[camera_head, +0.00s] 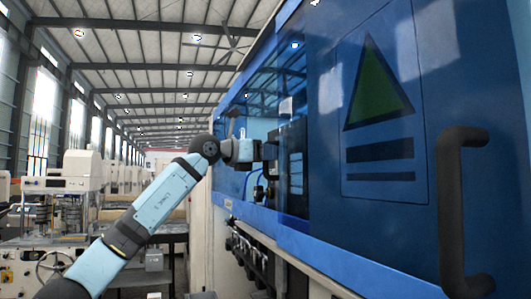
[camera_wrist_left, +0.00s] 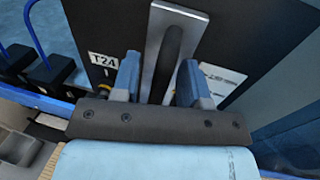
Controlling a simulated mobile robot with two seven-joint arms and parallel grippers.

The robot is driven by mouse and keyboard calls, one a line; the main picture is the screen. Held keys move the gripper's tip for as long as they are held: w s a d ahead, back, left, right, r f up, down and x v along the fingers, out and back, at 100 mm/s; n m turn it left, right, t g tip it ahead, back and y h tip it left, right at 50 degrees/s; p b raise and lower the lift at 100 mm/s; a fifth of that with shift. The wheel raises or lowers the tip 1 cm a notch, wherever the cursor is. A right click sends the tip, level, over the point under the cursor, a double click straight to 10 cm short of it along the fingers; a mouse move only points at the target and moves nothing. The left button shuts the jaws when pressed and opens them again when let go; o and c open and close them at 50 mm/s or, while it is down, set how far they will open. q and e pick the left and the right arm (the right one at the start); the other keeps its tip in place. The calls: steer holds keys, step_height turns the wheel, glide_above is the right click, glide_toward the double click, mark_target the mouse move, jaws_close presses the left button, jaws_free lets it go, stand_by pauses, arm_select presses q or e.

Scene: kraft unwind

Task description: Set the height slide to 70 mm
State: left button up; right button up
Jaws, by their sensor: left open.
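My left gripper (camera_head: 268,153) reaches from the left into the open bay of the blue machine, beside a dark box (camera_head: 291,160). In the left wrist view its two blue fingers (camera_wrist_left: 160,68) are open. A dark bar-like handle (camera_wrist_left: 173,47) on a grey metal plate (camera_wrist_left: 155,48) lies between the fingers, with gaps on both sides. The plate is on a black box (camera_wrist_left: 92,20) labelled T24. I cannot tell whether this is the height slide, and no millimetre scale is readable. My right gripper is not in view.
The blue door (camera_head: 385,215) with a green triangle and a dark handle (camera_head: 463,210) fills the right side. Blue hoses (camera_wrist_left: 38,35) and black connectors (camera_wrist_left: 50,70) are left of the fingers. Other machines (camera_head: 60,205) stand at the left.

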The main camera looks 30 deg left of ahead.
mark_target(266, 170)
arm_select(q)
steer(key=shift+c, duration=0.5)
jaws_close()
steer(key=shift+f+b, duration=0.3)
steer(key=shift+f, duration=0.05)
step_height(266, 170, down, 3)
steer(key=shift+b, duration=1.1)
steer(key=shift+d, duration=0.1)
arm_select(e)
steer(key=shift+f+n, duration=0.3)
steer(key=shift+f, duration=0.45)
arm_select(q)
steer(key=shift+o, duration=0.5)
jaws_free()
steer(key=shift+r, duration=0.1)
steer(key=b+v, duration=0.4)
steer(key=v, duration=1)
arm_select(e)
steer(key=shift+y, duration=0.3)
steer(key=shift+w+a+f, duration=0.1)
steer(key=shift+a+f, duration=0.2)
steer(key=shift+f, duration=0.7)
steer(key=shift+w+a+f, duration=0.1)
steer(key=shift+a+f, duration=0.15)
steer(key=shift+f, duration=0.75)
